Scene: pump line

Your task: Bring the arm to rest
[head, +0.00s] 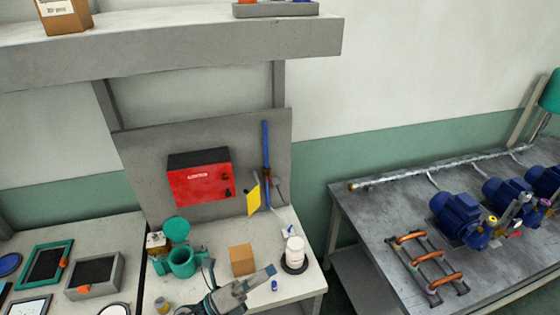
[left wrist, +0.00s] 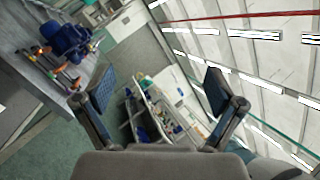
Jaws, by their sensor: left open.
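My left gripper (head: 240,283) shows at the bottom of the head view, in front of the workbench (head: 210,240). In the left wrist view its two blue-padded fingers (left wrist: 160,90) stand wide apart, with nothing between them but distant background. The left gripper is open and empty. Most of my left arm is cut off by the lower edge of the head view. My right gripper is in neither view.
On the workbench are a brown box (head: 242,260), a teal container (head: 182,262) and a white bottle (head: 294,252). A red case (head: 200,177) is at the back panel. Blue pumps (head: 458,217) stand on the right table (head: 350,207). A shelf (head: 180,45) hangs above.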

